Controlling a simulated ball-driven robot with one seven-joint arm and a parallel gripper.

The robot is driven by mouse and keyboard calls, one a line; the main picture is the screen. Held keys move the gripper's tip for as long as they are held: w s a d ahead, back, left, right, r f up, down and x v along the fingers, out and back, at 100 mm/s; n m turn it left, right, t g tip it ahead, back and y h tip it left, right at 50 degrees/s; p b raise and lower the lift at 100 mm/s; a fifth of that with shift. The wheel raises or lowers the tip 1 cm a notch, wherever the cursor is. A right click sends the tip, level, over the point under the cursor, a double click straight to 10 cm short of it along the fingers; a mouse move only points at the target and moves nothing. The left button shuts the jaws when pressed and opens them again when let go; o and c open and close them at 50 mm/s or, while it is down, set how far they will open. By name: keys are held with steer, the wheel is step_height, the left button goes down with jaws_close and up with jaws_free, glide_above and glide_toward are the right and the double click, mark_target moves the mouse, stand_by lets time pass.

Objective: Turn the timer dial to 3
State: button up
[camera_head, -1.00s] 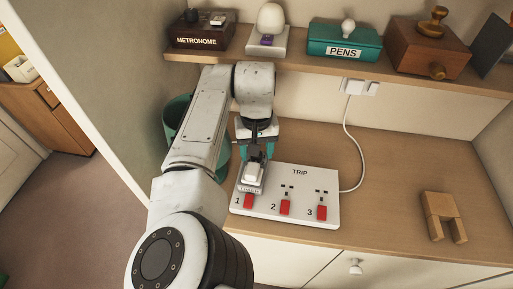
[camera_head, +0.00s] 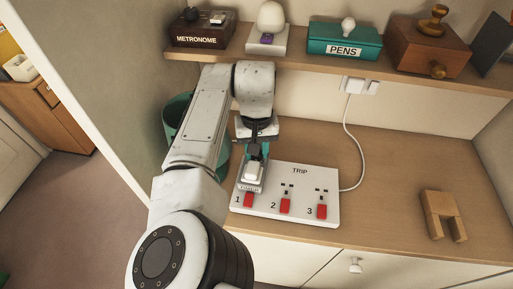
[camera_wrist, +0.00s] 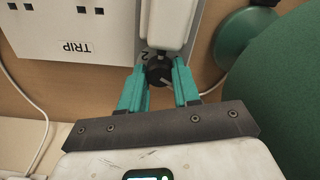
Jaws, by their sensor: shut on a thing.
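The timer is a small pale unit (camera_head: 249,187) at the left end of the white TRIP strip, over position 1; a white block stands up from it. Its black dial (camera_wrist: 158,72) shows in the wrist view with a light pointer mark, and a "2" is partly visible beside it. I cannot read the exact setting. My gripper (camera_head: 257,157) comes down on the timer from above; in the wrist view its teal fingers (camera_wrist: 160,77) close on the dial from both sides. In the head view the dial is hidden behind the gripper and white block.
The white TRIP strip (camera_head: 302,207) has red switches 1, 2 and 3 along its front. A white cable (camera_head: 348,135) runs up to a wall socket. A green bin (camera_head: 177,118) is at left. The shelf (camera_head: 300,66) is above.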

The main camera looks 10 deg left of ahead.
steer(key=m+p, duration=0.1)
steer(key=m, duration=0.4)
steer(key=shift+m, duration=0.3)
steer(key=m, duration=0.5)
steer(key=shift+m, duration=0.3)
stand_by(0.4)
steer(key=o, duration=1.1)
